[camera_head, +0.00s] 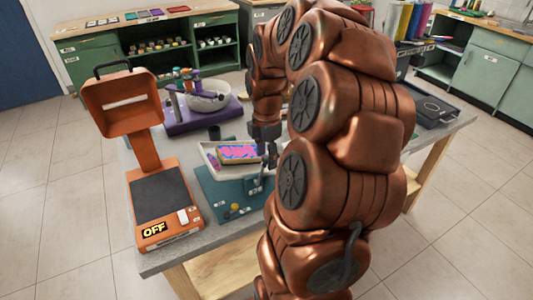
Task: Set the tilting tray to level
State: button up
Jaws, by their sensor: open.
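The tilting tray (207,150) is a pale, shallow tray on a teal base (207,185) in the middle of the table. A block with a pink and blue patterned top (238,151) lies in it. The tray's right part is hidden by my arm, and I cannot tell its exact tilt. My gripper (268,157) points down at the tray's right side, close to the patterned block. It is open. Whether it touches the tray cannot be told.
An orange device (162,195) with a sign reading OFF stands at the table's left front. A black case (432,109) lies at the right.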

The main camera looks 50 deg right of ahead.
jog(key=shift+c, duration=0.4)
grip_shut()
